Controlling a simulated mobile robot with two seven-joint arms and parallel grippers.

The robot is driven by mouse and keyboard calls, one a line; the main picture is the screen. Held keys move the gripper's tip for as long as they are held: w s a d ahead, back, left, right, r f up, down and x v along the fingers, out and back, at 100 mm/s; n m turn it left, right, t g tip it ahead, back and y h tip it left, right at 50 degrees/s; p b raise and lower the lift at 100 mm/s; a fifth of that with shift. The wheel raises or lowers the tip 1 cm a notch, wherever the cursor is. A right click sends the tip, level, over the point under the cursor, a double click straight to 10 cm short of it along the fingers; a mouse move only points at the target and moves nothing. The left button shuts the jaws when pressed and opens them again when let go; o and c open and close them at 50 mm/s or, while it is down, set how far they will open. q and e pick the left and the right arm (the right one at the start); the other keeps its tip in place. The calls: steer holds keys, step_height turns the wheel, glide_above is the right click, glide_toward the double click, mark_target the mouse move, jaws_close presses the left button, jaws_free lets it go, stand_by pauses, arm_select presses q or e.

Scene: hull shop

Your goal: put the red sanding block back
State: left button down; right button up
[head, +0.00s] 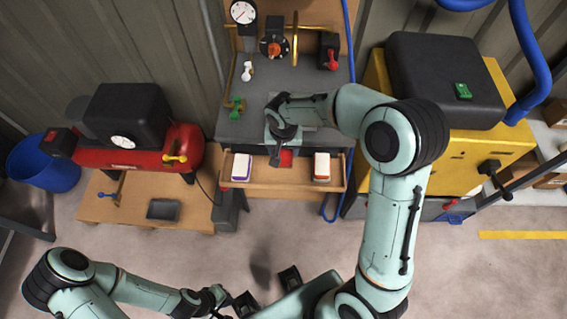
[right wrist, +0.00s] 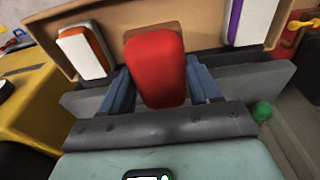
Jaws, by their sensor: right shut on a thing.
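The red sanding block (right wrist: 155,68) is between the two fingers of my right gripper (right wrist: 160,88) in the right wrist view. The gripper is shut on it. In the head view only a small red part (head: 286,158) shows beside my right gripper (head: 277,158). The block is over the middle of a shallow wooden tray (head: 256,182), in front of a brown patch (right wrist: 152,29). I cannot tell whether it touches the tray floor. My left gripper (head: 244,304) is low in the head view; its fingers are unclear.
In the tray, a white block with a purple edge (head: 241,167) stands to the left and one with an orange edge (head: 321,167) to the right. A grey bench (head: 240,125) is behind. A red compressor (head: 185,147) and a yellow cabinet (head: 460,150) flank it.

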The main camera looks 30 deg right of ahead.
mark_target(283, 152)
step_height(283, 152, down, 8)
steer(key=shift+f, duration=0.2)
stand_by(0.3)
steer(key=shift+f+b, duration=0.15)
steer(key=shift+b, duration=0.2)
steer(key=o, duration=1.2)
steer(key=shift+c, duration=0.2)
steer(key=r, duration=0.4)
steer(key=s+r, duration=0.1)
steer(key=r, duration=0.3)
steer(key=r+p, duration=0.1)
steer(key=r, duration=0.3)
steer(key=shift+s+a+r, duration=0.15)
steer(key=shift+a, duration=0.25)
